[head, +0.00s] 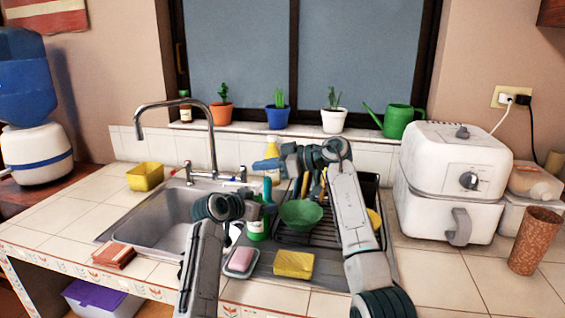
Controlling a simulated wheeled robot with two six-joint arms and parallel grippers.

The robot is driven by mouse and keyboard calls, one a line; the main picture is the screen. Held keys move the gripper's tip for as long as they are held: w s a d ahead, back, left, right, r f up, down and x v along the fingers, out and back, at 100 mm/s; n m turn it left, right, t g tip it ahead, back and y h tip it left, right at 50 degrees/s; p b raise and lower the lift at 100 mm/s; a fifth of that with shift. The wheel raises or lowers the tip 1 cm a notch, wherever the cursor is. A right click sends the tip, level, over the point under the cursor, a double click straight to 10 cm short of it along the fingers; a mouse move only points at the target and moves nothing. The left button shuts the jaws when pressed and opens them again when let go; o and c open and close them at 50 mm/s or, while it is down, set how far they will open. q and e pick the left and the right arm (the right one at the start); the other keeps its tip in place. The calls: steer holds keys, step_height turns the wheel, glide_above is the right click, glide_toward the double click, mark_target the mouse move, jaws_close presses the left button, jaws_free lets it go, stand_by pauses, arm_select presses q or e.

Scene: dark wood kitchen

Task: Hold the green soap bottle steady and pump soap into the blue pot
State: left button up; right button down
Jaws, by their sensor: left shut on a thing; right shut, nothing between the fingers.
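The green soap bottle (257,231), with a white label, stands by the sink's right edge, partly hidden by my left gripper (258,207). My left gripper is shut on the bottle near its upper part. The blue pot (278,118) holds a green plant and stands on the windowsill, behind and above the bottle. My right gripper (283,162) is shut and empty, pointing left above the bottle and below the blue pot. Whether it touches the bottle's pump cannot be told.
A small yellow and blue item (269,163) shows beside my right gripper. The sink (165,215) and tall faucet (212,140) are at left. A green bowl (300,215), yellow sponge (294,264) and soap dish (240,262) are close by. Other potted plants line the sill.

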mark_target(262, 185)
steer(key=shift+d+f, duration=0.2)
steer(key=shift+f, duration=1.7)
steer(key=shift+f, duration=1)
steer(key=shift+r, duration=0.45)
steer(key=s+d+r, duration=0.3)
steer(key=d+r, duration=0.2)
steer(key=d, duration=0.4)
steer(key=shift+d+r, duration=0.2)
steer(key=shift+r, duration=0.15)
